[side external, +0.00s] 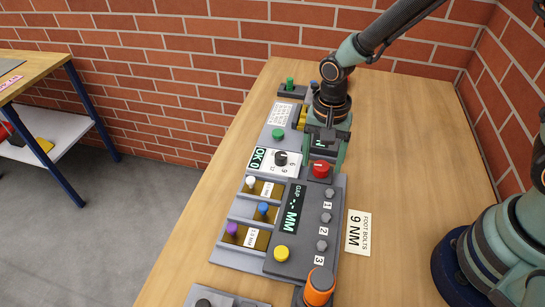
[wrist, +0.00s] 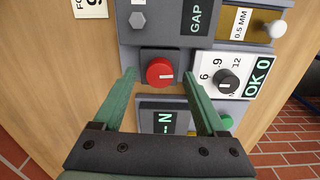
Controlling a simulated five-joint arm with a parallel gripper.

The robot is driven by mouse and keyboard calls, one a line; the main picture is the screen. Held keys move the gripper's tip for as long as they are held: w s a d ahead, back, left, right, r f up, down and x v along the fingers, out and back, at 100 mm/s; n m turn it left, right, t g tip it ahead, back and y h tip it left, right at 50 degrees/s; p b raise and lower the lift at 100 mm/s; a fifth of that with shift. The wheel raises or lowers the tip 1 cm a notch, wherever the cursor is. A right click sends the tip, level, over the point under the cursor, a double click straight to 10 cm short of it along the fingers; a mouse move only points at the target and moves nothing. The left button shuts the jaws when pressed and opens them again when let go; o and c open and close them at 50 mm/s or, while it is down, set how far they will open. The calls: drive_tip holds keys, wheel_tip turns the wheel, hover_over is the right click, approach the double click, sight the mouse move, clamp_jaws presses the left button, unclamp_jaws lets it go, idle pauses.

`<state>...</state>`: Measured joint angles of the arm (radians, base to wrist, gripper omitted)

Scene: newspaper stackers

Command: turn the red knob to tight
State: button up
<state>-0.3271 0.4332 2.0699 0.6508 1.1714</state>
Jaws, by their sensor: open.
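The red knob (side external: 320,169) sits on a dark grey block at the upper end of the panel in the side view. In the wrist view the red knob (wrist: 160,72) shows a white pointer mark toward its lower right. My gripper (side external: 323,170) is open above the panel, its two green fingers pointing down around the knob's area. In the wrist view my gripper (wrist: 165,78) has one finger on each side of the knob, with gaps; the fingers look apart from it. No tight label can be read near the knob.
A black dial (side external: 281,158) with numbers stands left of the red knob, close to one finger in the wrist view. Bare wood (side external: 400,150) is free on the right.

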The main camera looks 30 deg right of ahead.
sight(321, 165)
wheel_tip(321, 165, up, 11)
idle(0.3)
drive_tip(key=shift+r, duration=0.1)
drive_tip(key=s+d+r+n+t, duration=0.5)
drive_tip(key=d+r+n, duration=0.4)
drive_tip(key=d, duration=0.2)
drive_tip(key=shift+s+d+r+n+t, duration=0.15)
drive_tip(key=shift+s+d+n+t, duration=0.2)
drive_tip(key=shift+s, duration=0.25)
